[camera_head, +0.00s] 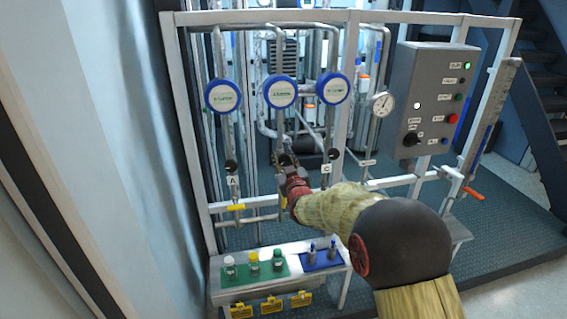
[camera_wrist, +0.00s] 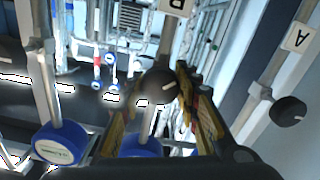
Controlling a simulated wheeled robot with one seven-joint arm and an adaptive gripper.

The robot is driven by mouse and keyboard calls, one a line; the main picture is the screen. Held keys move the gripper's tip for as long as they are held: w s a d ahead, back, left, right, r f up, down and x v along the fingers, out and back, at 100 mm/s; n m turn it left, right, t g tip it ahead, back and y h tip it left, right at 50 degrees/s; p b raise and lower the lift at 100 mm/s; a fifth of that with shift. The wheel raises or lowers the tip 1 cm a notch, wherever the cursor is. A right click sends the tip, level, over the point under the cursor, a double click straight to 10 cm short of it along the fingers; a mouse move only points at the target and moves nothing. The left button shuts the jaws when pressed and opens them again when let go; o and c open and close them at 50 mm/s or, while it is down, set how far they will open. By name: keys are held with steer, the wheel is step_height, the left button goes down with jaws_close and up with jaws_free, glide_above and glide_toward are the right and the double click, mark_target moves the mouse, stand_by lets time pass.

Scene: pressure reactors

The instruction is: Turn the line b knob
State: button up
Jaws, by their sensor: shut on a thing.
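The line B knob (camera_wrist: 158,87) is round and black with a pale mark, below a tag lettered B (camera_wrist: 176,6) in the wrist view. My gripper (camera_head: 284,160) is at the middle pipe between the A and C lines in the head view and covers this knob there. In the wrist view my gripper's fingers lie on both sides of the B knob, shut on it. The line A knob (camera_head: 231,166) and line C knob (camera_head: 334,154) are black and stand free on either side.
Three blue-rimmed round gauges (camera_head: 280,91) sit above the knobs. A grey control box (camera_head: 431,100) with buttons is at the right. A low bench (camera_head: 218,282) with vials on a green mat (camera_head: 236,280) stands below. The metal frame (camera_head: 345,80) surrounds the pipes.

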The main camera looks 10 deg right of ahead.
steer(key=n+b, duration=0.5)
steer(key=shift+f, duration=0.25)
steer(key=shift+a+r+n+b, duration=0.1)
steer(key=shift+n+b, duration=1.35)
steer(key=shift+n, duration=0.85)
steer(key=o, duration=1.2)
steer(key=s, duration=1.2)
